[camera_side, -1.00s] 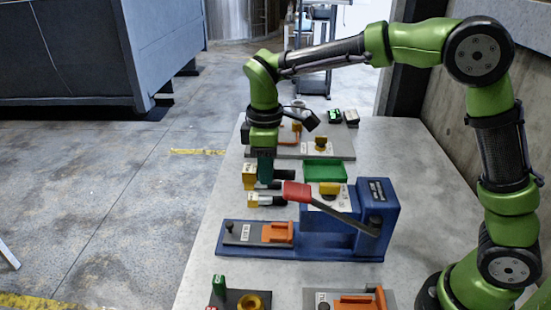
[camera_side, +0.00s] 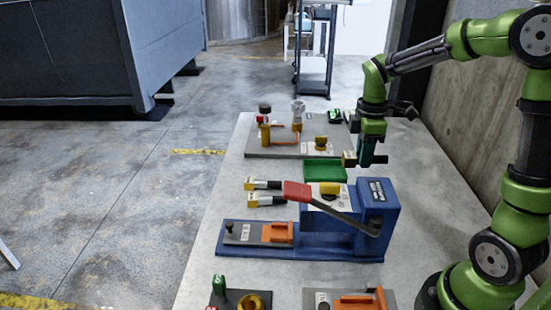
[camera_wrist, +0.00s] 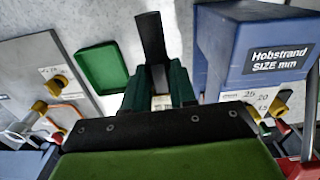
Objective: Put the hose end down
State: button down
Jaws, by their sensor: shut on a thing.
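My gripper (camera_side: 371,160) is shut on a hose end with a yellowish block fitting (camera_side: 349,159) and a short black hose piece. It holds the piece roughly level, to the right of the green tray (camera_side: 325,171) and behind the blue press (camera_side: 378,208). In the wrist view the black hose (camera_wrist: 152,38) sticks out beyond my dark green fingers (camera_wrist: 157,88); its pale fitting shows between them. Whether the piece touches the table cannot be told. Two similar hose ends, an upper one (camera_side: 263,184) and a lower one (camera_side: 266,200), lie on the table left of the press.
The press has a red-handled lever (camera_side: 298,192) reaching left. A grey board (camera_side: 262,147) with yellow and orange fittings stands behind the tray. More fixtures (camera_side: 350,301) sit at the front. The table (camera_side: 430,165) is bare to the right of my gripper.

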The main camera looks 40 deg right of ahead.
jog(key=f, duration=0.6)
jog(key=w+f, duration=0.1)
jog(key=f, duration=0.2)
jog(key=shift+d+f, duration=0.1)
send_over(322, 174)
jog(key=shift+f, duration=0.75)
jog(key=shift+s+f, duration=0.1)
jog(key=shift+f, duration=1.6)
jog(key=shift+f, duration=0.15)
jog(key=c, duration=0.9)
grip_release()
